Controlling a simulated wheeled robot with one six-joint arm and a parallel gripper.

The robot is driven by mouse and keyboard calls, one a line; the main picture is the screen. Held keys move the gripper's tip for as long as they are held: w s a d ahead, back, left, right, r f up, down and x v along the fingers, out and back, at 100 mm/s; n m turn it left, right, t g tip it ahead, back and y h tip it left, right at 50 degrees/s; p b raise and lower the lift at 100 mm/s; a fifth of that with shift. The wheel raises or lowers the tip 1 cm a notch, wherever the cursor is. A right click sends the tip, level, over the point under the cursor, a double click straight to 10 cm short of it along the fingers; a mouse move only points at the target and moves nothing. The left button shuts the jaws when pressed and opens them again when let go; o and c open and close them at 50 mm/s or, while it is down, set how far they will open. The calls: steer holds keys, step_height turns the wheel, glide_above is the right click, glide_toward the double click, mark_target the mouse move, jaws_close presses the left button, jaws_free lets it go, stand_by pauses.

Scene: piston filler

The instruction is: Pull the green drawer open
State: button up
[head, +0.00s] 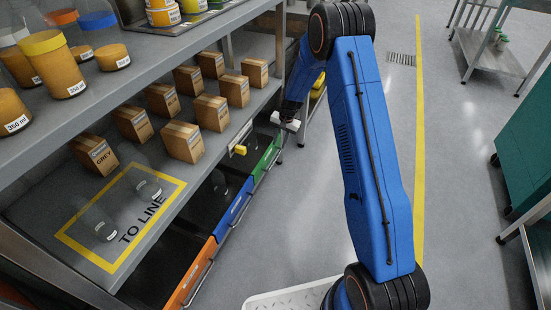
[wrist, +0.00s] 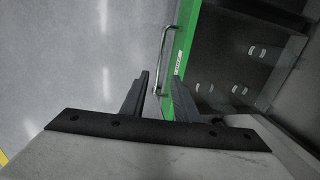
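The green drawer (head: 264,160) is the far one in a row under the grey shelf in the head view. In the wrist view its green front (wrist: 187,40) runs down the middle, with a silver bar handle (wrist: 164,50) standing off its left side. My gripper (wrist: 160,76) is open, its two dark fingers on either side of the lower part of the handle as seen there. I cannot tell whether they touch it. In the head view my gripper (head: 286,122) is beside the green drawer, its fingers partly hidden.
A blue drawer (head: 233,208) and an orange drawer (head: 192,272) lie nearer in the row. Several cardboard boxes (head: 182,141) stand on the shelf (head: 215,160) above, and jars (head: 52,66) stand on the upper shelf. Clear floor (head: 300,220) lies to the right of the drawers.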

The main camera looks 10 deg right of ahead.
mark_target(275, 160)
steer(key=f, duration=0.4)
steer(key=w+a+f, duration=0.1)
steer(key=f, duration=0.6)
steer(key=shift+w+a+f, duration=0.15)
steer(key=shift+a+f, duration=0.2)
steer(key=shift+a, duration=0.05)
jaws_close()
